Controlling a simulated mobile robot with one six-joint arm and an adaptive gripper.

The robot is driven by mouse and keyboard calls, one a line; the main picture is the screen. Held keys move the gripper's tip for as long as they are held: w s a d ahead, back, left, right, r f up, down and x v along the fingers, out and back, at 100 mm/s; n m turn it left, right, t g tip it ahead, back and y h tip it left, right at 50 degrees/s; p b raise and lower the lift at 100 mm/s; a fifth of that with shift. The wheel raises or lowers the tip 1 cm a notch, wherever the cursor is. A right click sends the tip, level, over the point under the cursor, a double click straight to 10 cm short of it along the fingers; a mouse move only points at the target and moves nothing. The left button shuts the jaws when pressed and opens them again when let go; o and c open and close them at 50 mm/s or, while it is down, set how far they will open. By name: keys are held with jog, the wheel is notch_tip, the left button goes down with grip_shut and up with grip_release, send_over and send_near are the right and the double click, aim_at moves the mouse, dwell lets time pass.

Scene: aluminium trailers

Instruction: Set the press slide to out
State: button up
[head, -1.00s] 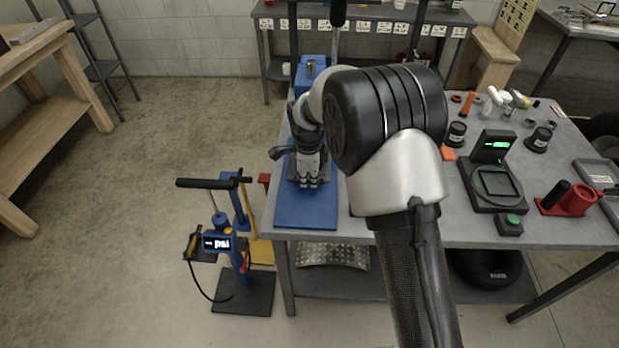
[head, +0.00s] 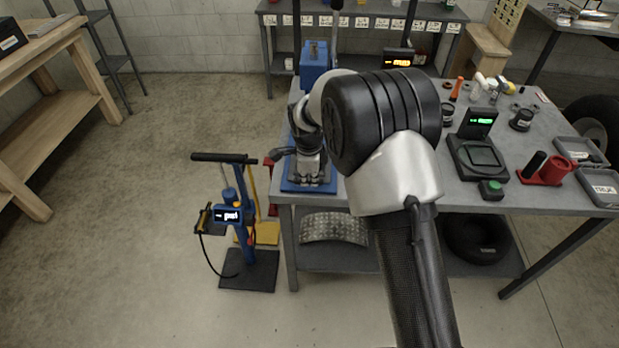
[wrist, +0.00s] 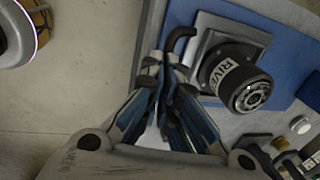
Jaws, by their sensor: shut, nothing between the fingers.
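The press (head: 314,62) is blue and stands at the left end of the grey table, on a blue base (head: 308,188). In the wrist view a square grey slide plate (wrist: 213,28) lies on the blue base (wrist: 285,45). In the head view my gripper (head: 309,176) is over the base's front part.
A blue floor stand (head: 238,215) with a small display is left of the table. Floor left of the stand is clear.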

jog(key=o, duration=0.6)
jog(key=shift+s+f, duration=0.15)
jog(key=shift+f, duration=0.25)
jog(key=s+r+p, duration=0.1)
jog(key=r+p, duration=0.2)
jog(key=r, duration=0.3)
jog(key=s+r+p, duration=0.1)
jog(key=r+p, duration=0.3)
jog(key=r, duration=0.3)
jog(key=s+r+p, duration=0.1)
jog(key=r+p, duration=0.3)
jog(key=r, duration=0.3)
jog(key=shift+s, duration=0.15)
dwell(0.6)
jog(key=shift+r, duration=0.1)
dwell(0.3)
jog(key=r, duration=0.4)
jog(key=s+r, duration=0.1)
jog(key=r, duration=0.2)
jog(key=s+r, duration=0.1)
jog(key=r, duration=0.3)
jog(key=shift+s+r, duration=0.1)
jog(key=shift+r, duration=0.2)
